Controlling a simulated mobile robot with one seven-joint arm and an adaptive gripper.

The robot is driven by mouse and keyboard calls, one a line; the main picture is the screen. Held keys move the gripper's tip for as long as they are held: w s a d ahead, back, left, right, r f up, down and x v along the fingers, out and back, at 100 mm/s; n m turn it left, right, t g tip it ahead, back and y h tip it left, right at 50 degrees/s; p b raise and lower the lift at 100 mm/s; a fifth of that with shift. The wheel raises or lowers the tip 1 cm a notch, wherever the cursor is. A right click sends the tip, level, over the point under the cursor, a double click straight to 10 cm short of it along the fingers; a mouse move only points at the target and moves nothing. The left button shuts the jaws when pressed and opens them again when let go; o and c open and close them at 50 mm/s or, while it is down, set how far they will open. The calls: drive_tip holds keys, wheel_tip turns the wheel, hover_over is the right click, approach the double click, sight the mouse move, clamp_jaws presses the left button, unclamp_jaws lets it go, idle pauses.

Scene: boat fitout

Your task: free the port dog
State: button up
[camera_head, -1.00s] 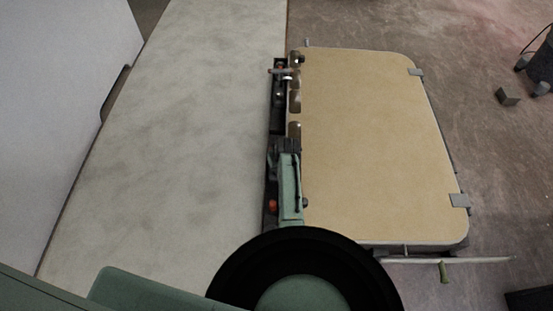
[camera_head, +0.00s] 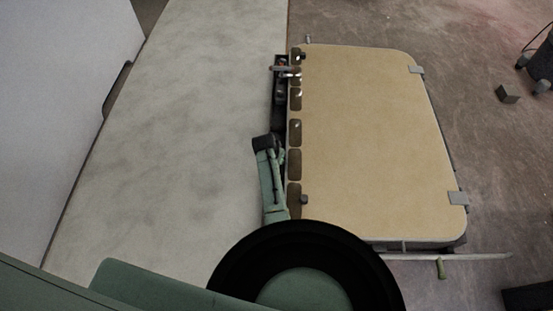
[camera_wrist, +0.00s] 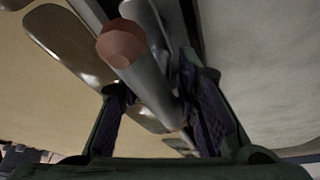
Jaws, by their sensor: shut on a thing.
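The tan hatch panel (camera_head: 375,140) lies at the right of the pale surface, with a strip of shiny oval plates along its left edge. A dog fitting with a metal lever (camera_head: 285,72) shows at the strip's far end. In the wrist view my gripper (camera_wrist: 157,92) is shut on a grey metal handle (camera_wrist: 146,82) with a reddish-brown tip, which points toward the camera between the two fingers. In the head view my arm hides the near end of the strip, and I cannot tell there which fitting the handle belongs to.
The wide pale surface (camera_head: 165,130) to the left is clear. Two grey hinge tabs (camera_head: 458,198) sit on the panel's right edge. A small dark block (camera_head: 507,94) is on the floor.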

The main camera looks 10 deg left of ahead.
drive_tip(key=shift+o, duration=0.3)
drive_tip(key=shift+s+a, duration=0.2)
drive_tip(key=shift+a, duration=0.2)
drive_tip(key=o, duration=1.1)
drive_tip(key=shift+d+m, duration=0.1)
drive_tip(key=shift+m, duration=0.2)
drive_tip(key=v, duration=1.2)
drive_tip(key=shift+w, duration=0.1)
